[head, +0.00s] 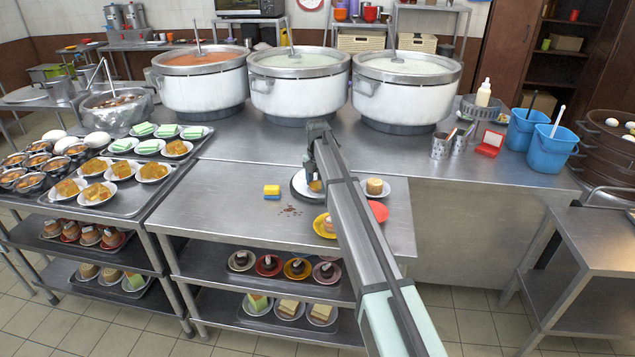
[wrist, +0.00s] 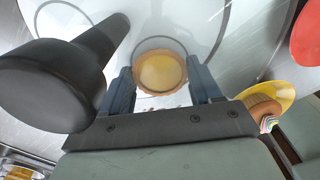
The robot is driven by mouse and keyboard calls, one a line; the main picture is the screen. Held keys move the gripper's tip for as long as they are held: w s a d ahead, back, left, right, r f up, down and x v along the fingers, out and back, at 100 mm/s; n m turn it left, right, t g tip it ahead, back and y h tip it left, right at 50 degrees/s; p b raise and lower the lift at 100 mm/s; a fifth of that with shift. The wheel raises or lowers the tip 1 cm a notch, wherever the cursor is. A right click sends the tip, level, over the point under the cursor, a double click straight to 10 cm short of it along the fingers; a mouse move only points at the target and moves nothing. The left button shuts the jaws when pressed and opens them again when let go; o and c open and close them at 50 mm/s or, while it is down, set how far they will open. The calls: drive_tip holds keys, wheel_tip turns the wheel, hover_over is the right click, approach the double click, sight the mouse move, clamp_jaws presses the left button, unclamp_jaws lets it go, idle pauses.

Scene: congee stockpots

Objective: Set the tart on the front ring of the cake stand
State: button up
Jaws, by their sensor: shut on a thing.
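The tart (wrist: 160,72), round with a brown crust and yellow filling, sits between the two blue fingers of my gripper (wrist: 160,88) in the wrist view. My gripper is shut on it. It also shows small in the head view (head: 316,186), partly behind my arm. The white cake stand (wrist: 200,20) lies below the tart, with thin grey rings marked on its top. In the head view the stand (head: 299,185) is partly covered by my arm. I cannot tell whether the tart touches the stand. A dark post with a wide round head (wrist: 45,85) rises left of the tart.
A yellow plate with a pastry (head: 322,226), a red plate (head: 377,211) and a white plate with a pastry (head: 387,188) are near the stand. A yellow-blue sponge (head: 271,191) lies left. Large pots (head: 298,90) stand behind. The table's front left (head: 220,215) is clear.

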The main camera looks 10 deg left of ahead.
drive_tip(key=shift+f, duration=0.15)
drive_tip(key=o, duration=1.1)
drive_tip(key=shift+c, duration=1.4)
drive_tip(key=shift+r, duration=0.2)
drive_tip(key=shift+r, duration=2.3)
wheel_tip(320, 180, up, 7)
